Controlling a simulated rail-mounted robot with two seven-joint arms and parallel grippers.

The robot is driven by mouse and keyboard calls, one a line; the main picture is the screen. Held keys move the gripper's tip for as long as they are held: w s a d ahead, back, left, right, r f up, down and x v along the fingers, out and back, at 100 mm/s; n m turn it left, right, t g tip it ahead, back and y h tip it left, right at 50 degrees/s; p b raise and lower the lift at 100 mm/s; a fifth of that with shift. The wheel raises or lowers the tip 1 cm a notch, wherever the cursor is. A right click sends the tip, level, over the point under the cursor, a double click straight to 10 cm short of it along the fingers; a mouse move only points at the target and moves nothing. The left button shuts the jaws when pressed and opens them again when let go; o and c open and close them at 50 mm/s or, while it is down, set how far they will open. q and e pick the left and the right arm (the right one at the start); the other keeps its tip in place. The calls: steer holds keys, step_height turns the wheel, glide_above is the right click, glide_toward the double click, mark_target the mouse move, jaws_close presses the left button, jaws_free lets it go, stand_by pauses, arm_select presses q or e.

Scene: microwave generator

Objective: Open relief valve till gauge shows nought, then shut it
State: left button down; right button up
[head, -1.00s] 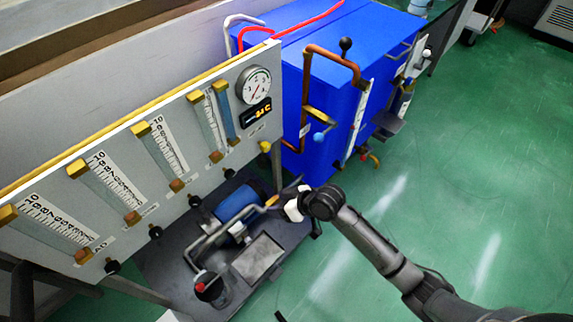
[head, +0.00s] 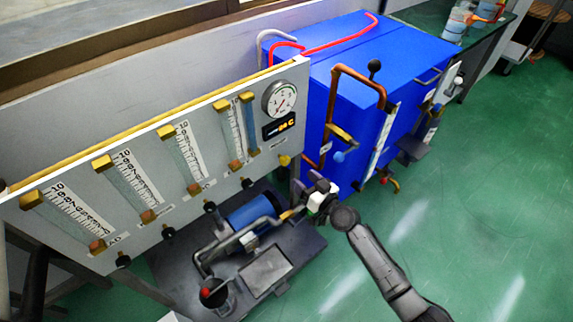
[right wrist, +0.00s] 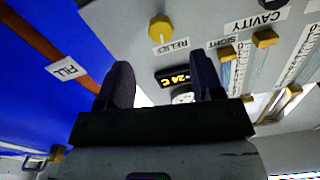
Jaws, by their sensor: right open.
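The relief valve is a yellow knob (head: 284,160) at the lower right of the grey panel. In the right wrist view the yellow knob (right wrist: 161,30) sits beside a label reading RELIEF. The round white gauge (head: 280,99) is above it on the panel; its needle is too small to read exactly. My right gripper (head: 311,188) is just below and right of the knob, apart from it. In the wrist view my right gripper (right wrist: 163,74) has its fingers spread and empty, with the knob beyond the tips. My left gripper is not visible.
A digital display (head: 279,126) is under the gauge. A blue cabinet (head: 340,95) with copper pipes (head: 333,95) stands close on the right. A blue pump (head: 250,212) sits on a dark base below the panel. Green floor is clear at right.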

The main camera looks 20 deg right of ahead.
mark_target(287, 164)
steer(key=b+x, duration=0.2)
steer(key=x, duration=0.6)
steer(key=shift+w+a, duration=0.2)
steer(key=shift+w, duration=0.3)
steer(key=shift+c, duration=0.4)
steer(key=c, duration=0.9)
steer(key=shift+o, duration=0.2)
